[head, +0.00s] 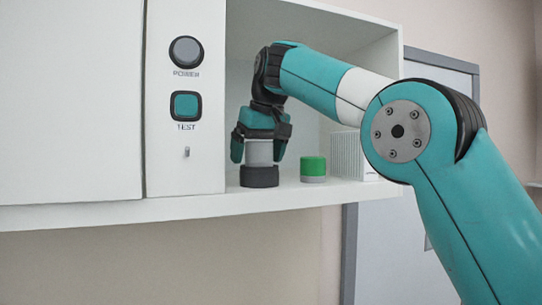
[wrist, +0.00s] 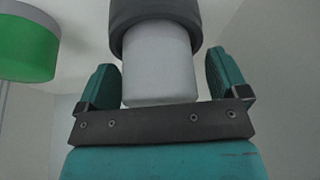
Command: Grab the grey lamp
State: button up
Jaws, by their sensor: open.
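The grey lamp (head: 259,176) stands upright on the shelf of the open cabinet, with a dark base and a light grey body. In the wrist view its light grey body (wrist: 158,68) is between the two teal fingers of my gripper (wrist: 163,80), with a gap visible on each side. My gripper (head: 259,152) points down over the lamp, open, with one finger on either side of its upper part. The lamp's top is hidden by my gripper in the head view.
A green-topped round piece (head: 313,169) stands just right of the lamp; it also shows in the wrist view (wrist: 27,45). A white ribbed block (head: 347,155) is further right. A panel with a POWER knob (head: 186,51) and TEST button (head: 186,106) borders the left.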

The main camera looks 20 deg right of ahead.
jog(key=c, duration=1)
jog(key=shift+r, duration=0.25)
